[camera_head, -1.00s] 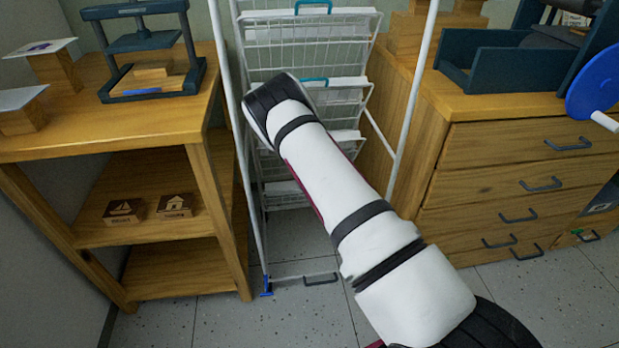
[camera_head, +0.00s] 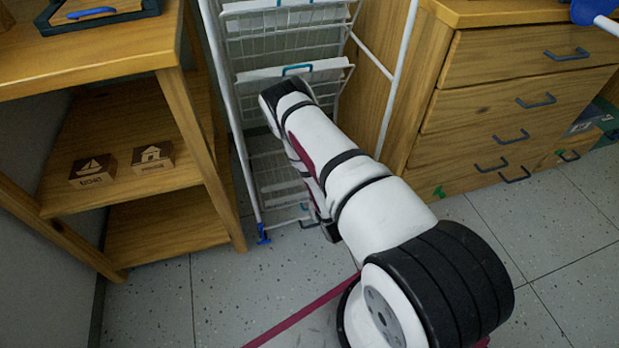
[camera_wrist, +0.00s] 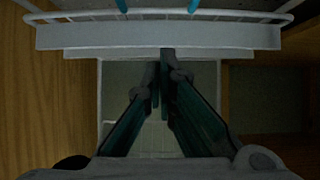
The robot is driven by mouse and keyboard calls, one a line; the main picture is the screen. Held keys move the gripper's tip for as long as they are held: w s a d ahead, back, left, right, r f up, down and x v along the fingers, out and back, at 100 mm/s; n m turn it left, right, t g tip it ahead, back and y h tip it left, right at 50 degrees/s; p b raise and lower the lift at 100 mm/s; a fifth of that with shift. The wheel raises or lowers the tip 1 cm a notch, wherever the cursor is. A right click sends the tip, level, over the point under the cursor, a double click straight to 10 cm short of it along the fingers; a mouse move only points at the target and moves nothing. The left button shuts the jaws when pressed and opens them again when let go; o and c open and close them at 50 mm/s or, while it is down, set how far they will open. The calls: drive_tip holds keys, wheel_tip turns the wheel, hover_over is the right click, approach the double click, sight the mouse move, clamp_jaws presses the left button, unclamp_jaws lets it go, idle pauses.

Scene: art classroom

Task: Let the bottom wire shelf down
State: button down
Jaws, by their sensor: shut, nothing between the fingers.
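The white wire drying rack (camera_head: 240,130) stands between the wooden shelf unit and the drawer cabinet. Its upper shelves are tilted up, and one with a teal handle (camera_head: 297,70) shows just above my arm. Low wire mesh (camera_head: 275,178) shows near the rack's foot, partly behind my arm; I cannot tell its exact tilt. In the wrist view my gripper (camera_wrist: 160,70) is shut and empty, its fingers close together below a pale shelf front (camera_wrist: 85,37). Wire mesh (camera_wrist: 155,138) lies behind the fingers. In the head view the fingers are hidden by my arm.
The wooden shelf unit (camera_head: 185,120) stands close on the left, with two picture blocks on its middle shelf. The drawer cabinet (camera_head: 480,75) with dark handles is close on the right.

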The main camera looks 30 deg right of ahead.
wheel_tip(320, 180, down, 8)
drive_tip(key=s+b, duration=0.1)
drive_tip(key=shift+a, duration=0.2)
drive_tip(key=shift+f, duration=0.1)
